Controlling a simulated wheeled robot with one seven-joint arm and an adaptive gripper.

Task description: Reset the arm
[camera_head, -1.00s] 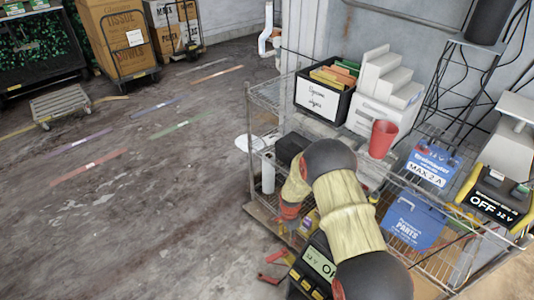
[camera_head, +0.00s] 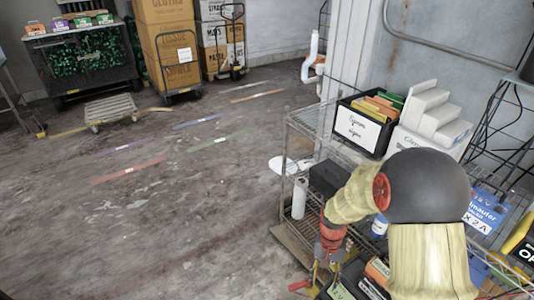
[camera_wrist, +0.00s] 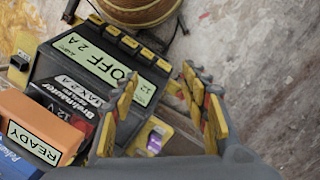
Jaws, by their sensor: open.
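My arm (camera_head: 430,185) reaches down over the front of the wire shelf in the head view. My gripper (camera_head: 325,272) hangs low beside the shelf's front edge. In the wrist view the two yellow-padded fingers of my gripper (camera_wrist: 162,95) are spread apart with nothing held between them. A black charger (camera_wrist: 85,62) with a display reading "OFF 2 A" lies just left of the fingers. An orange item marked "READY" (camera_wrist: 45,125) is further left. A small purple and yellow item (camera_wrist: 152,138) shows in the gap between the fingers, beyond them.
The wire shelf (camera_head: 310,118) holds a black bin of cards (camera_head: 362,130), a white stepped block (camera_head: 435,112), a dark box (camera_head: 327,178) and a white roll (camera_head: 299,198). A low cart (camera_head: 110,110) and stacked cartons (camera_head: 167,45) stand at the back. The floor (camera_head: 170,220) at left is open.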

